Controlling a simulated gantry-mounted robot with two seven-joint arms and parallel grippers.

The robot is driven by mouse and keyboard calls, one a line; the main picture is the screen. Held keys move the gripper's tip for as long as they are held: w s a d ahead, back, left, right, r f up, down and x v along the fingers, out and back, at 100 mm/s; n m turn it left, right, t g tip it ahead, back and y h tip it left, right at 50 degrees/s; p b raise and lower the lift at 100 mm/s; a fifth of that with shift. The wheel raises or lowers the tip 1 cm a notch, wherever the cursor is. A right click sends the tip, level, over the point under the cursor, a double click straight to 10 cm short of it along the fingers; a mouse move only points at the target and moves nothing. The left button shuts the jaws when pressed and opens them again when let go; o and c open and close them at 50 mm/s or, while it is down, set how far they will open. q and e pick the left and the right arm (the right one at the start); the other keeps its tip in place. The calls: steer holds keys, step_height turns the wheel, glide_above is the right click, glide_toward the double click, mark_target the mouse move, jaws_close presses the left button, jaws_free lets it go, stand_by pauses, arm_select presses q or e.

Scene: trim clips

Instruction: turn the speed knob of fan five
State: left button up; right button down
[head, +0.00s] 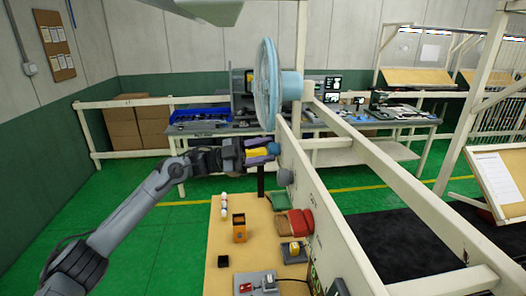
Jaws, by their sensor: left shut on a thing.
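The light blue fan (266,85) is mounted on the white post above the rail, seen nearly edge-on. Below it a blue round knob (274,148) shows at the fingertips of my left gripper (268,152). My left arm reaches in from the lower left, and the gripper points right with its fingers closed on the blue knob. The fingers cover part of the knob, and its marking or turned angle cannot be read. No number shows on the fan. My right gripper is not in view.
A grey round knob (285,177) sits just below on the rail side. A wooden table (222,262) below holds an orange-brown box (239,229), a white bottle-like item (224,206) and red bins (300,222). White rails run along the right. Green floor is open at left.

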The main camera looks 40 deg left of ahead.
arm_select(q)
steer(key=o, duration=1)
steer(key=shift+o, duration=0.2)
steer(key=b+v, duration=0.3)
steer(key=v, duration=0.8)
